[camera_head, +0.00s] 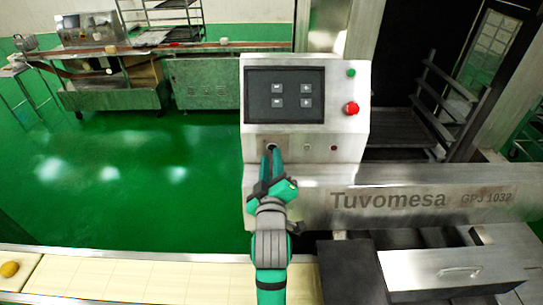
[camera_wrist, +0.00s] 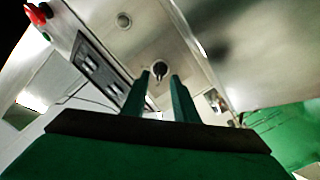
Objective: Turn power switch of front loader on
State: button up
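The front loader's control box (camera_head: 245,170) is a metal housing with a dark screen panel. A small dark round switch (camera_head: 271,147) is low on its front at the left; I take it to be the power switch. In the wrist view the switch (camera_wrist: 159,69) has a dark knob on a round light base. My green gripper (camera_head: 270,156) is right in front of it. In the wrist view my gripper (camera_wrist: 160,80) has its two fingers apart, with the knob showing between the tips. I cannot tell whether the fingers touch it.
The dark panel (camera_head: 285,74) has several grey buttons. A green button (camera_head: 351,72) and a red button (camera_head: 351,108) are to its right. A conveyor belt (camera_head: 130,278) with a yellow-brown piece (camera_head: 9,269) runs along the front. Open green floor (camera_head: 120,180) lies at left.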

jog(key=shift+w, duration=1.2)
jog(key=shift+a, duration=0.1)
jog(key=shift+s, duration=0.1)
jog(key=shift+c, duration=0.7)
grip_shut()
